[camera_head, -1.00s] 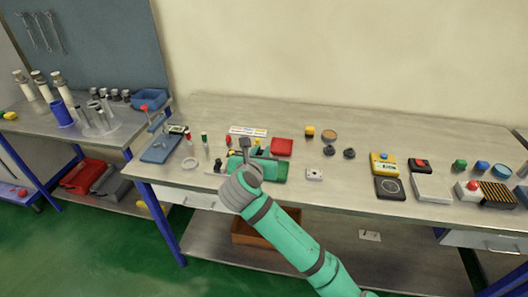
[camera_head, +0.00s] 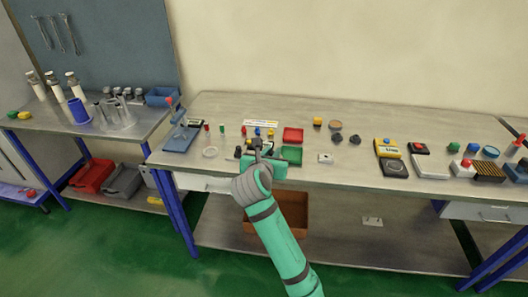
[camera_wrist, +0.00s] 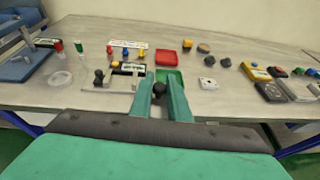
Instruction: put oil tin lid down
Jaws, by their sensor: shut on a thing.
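My gripper (camera_head: 262,151) is over the front part of the long bench. In the wrist view its two green fingers (camera_wrist: 159,92) are closed on a small dark round piece, which I take to be the oil tin lid (camera_wrist: 159,88). Only its dark top shows between the fingertips. In the head view the gripper mostly hides it. A green tray (camera_head: 292,158) lies just right of the gripper and shows behind the fingertips in the wrist view (camera_wrist: 169,74). I cannot tell which thing is the oil tin.
A red tray (camera_head: 293,135) lies behind the green one. A white block (camera_head: 326,158) sits to the right. Two dark caps (camera_head: 345,139) lie farther back. A clear ring (camera_head: 209,152) and a blue stand (camera_head: 180,138) are on the left. Bare bench lies right of the white block.

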